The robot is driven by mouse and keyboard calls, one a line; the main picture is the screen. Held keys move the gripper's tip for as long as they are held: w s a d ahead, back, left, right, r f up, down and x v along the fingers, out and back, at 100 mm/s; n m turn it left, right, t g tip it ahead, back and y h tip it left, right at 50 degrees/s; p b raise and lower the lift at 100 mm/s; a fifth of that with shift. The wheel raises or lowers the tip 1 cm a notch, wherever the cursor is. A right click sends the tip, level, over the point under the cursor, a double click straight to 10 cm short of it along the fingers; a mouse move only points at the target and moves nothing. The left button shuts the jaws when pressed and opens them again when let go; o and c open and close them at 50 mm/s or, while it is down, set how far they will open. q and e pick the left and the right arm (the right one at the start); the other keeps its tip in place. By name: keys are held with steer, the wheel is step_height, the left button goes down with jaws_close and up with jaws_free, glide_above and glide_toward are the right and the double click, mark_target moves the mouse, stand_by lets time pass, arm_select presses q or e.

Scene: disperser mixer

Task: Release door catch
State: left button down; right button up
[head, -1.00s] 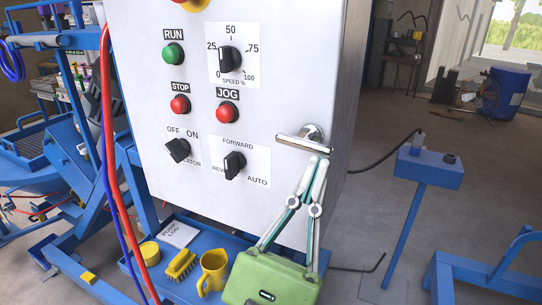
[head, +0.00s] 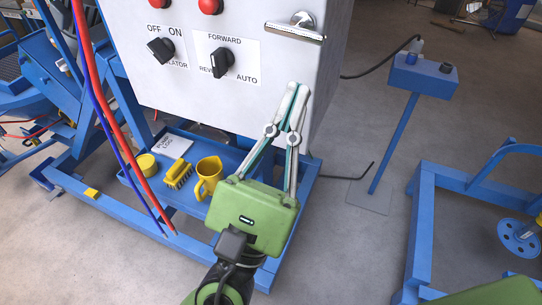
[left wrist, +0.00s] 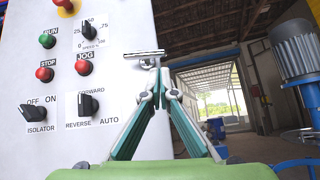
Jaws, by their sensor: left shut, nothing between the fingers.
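The door catch (head: 295,29) is a silver T-shaped handle on the right side of the white control cabinet door (head: 235,95). Its bar lies roughly crosswise; the door looks shut. In the left wrist view the catch (left wrist: 144,54) is just above and left of the fingertips. My left gripper (head: 298,89) has a green body and grey-teal fingers, tips together and empty. In the head view its tips are below the catch, with a visible gap between. In the left wrist view the closed tips (left wrist: 160,69) overlap the cabinet edge.
A FORWARD/REVERSE selector (head: 217,62) and an isolator switch (head: 161,50) are on the door. Below, a blue tray (head: 205,214) holds a yellow jug (head: 208,174) and brush (head: 178,173). A blue pedestal box (head: 424,76) stands right. Red hoses (head: 112,120) hang left.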

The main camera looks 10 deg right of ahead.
arm_select(q)
steer(key=v, duration=0.7)
steer(key=shift+s+a+f, duration=0.15)
steer(key=shift+s+a, duration=0.05)
steer(key=shift+s, duration=0.05)
steer(key=shift+w, duration=0.1)
